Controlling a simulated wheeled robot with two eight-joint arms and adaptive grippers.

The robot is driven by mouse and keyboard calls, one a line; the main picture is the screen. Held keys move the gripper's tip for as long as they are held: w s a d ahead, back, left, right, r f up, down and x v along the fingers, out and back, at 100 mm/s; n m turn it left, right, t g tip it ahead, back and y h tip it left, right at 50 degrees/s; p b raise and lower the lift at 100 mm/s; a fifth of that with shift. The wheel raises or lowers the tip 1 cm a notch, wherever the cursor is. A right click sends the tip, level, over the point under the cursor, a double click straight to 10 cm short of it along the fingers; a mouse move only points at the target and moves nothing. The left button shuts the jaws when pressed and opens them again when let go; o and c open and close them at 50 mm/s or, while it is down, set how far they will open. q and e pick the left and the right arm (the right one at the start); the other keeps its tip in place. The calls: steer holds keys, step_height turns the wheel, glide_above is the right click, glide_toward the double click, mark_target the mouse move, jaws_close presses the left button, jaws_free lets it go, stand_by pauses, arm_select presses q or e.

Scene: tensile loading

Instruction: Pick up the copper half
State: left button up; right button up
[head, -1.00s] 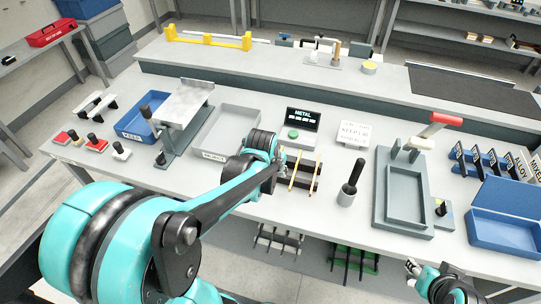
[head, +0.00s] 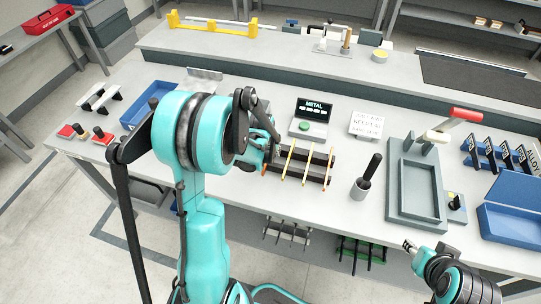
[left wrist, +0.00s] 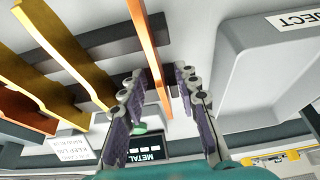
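A dark rack (head: 316,160) on the bench holds several thin metal strips. A copper-coloured strip (left wrist: 151,55) passes between the fingers of my left gripper (left wrist: 158,88) in the left wrist view. The fingers are spread, with a gap on both sides of the strip. In the head view my left gripper (head: 272,150) is at the rack's left end, partly hidden by my arm. Gold strips (left wrist: 62,52) lie beside it, and another copper-coloured piece (left wrist: 22,106) is at the far left of the wrist view. My right gripper (head: 409,246) is in front of the bench, too small to read.
A grey tray (left wrist: 265,75) marked with a label ending in "JECT" stands near the left fingers. A METAL display (head: 313,108) and a sign (head: 366,124) stand behind the rack. A black-handled tool in a holder (head: 361,188) stands to its right.

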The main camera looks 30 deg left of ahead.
arm_select(q)
jaws_close()
steer(key=shift+r, duration=0.15)
